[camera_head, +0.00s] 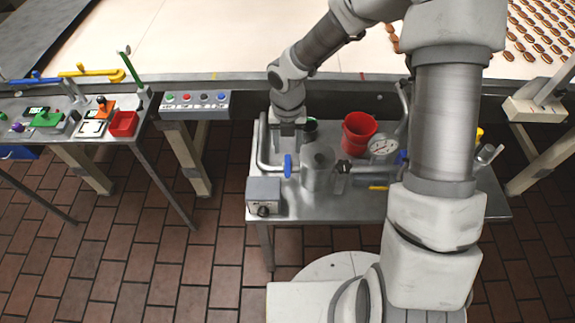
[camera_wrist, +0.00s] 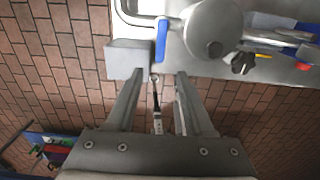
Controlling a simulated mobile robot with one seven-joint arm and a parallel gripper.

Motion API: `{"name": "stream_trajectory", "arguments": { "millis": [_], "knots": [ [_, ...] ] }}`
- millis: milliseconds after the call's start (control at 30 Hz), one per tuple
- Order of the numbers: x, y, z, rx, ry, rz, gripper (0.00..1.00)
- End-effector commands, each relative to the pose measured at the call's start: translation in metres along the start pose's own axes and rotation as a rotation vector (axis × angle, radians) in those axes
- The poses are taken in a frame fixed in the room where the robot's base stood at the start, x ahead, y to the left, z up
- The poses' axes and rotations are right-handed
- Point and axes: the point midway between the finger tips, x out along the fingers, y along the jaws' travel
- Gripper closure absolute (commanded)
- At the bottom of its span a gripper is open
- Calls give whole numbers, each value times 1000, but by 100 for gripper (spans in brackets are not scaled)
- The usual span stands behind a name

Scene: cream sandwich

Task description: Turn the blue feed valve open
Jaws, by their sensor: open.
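The blue feed valve handle (camera_head: 288,165) stands upright on the pipework at the left of the metal table, just left of a steel pot. In the wrist view the blue handle (camera_wrist: 161,42) is a narrow bar beside the round pot lid. My gripper (camera_wrist: 158,80) is open, with its two fingers apart and the handle beyond their tips, not between them. In the head view my gripper (camera_head: 287,130) hangs down over the pipework close to the handle. The fingertips are hard to make out there.
A grey control box (camera_head: 263,196) sits at the table's front left corner. The steel pot (camera_head: 318,168), a red bucket (camera_head: 359,132) and a pressure gauge (camera_head: 383,146) stand to the right. A black knob (camera_head: 343,166) is beside the pot. The conveyor (camera_head: 240,40) runs behind.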

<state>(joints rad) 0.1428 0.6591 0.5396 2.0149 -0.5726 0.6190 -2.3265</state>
Motion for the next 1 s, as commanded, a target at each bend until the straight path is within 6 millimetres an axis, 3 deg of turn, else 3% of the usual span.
{"name": "stream_trajectory", "arguments": {
  "millis": [200, 400, 600, 900, 1000],
  "knots": [
    [50, 0, -2, -1, 4, -1, 48],
    [82, 0, -1, 0, 3, -1, 48],
    [96, 0, -1, 0, 1, -1, 48],
    [97, 0, 0, 2, 0, 0, 48],
    [97, 0, 0, 2, 0, 0, 66]
  ]
}}
